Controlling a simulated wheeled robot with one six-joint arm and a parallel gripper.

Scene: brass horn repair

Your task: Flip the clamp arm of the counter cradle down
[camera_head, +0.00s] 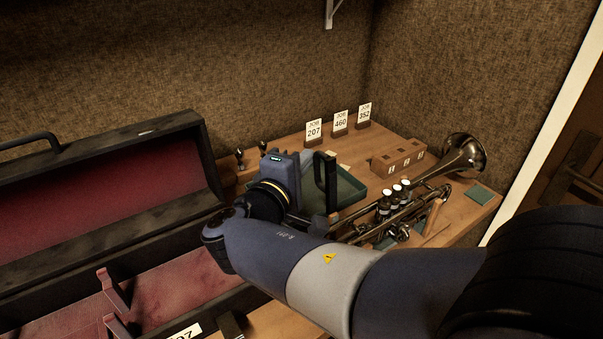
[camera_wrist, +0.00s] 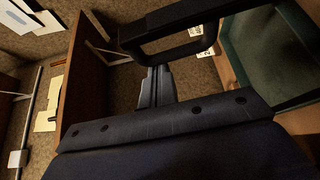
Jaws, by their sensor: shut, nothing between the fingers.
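A green-lined tray-like cradle (camera_head: 349,187) sits on the counter. A black loop-shaped arm (camera_head: 326,180), apparently its clamp arm, stands upright at its near side. In the wrist view the black arm (camera_wrist: 190,34) crosses the top, and the green lining (camera_wrist: 285,50) shows at right. My gripper (camera_wrist: 157,72) is shut and empty, its fingertips close to the arm's bar; I cannot tell whether they touch. In the head view the gripper's body stands just left of the black arm, and its fingers are hidden.
A wooden block (camera_head: 398,158) and job cards (camera_head: 341,119) stand behind. An open red-lined case (camera_head: 110,205) fills the left.

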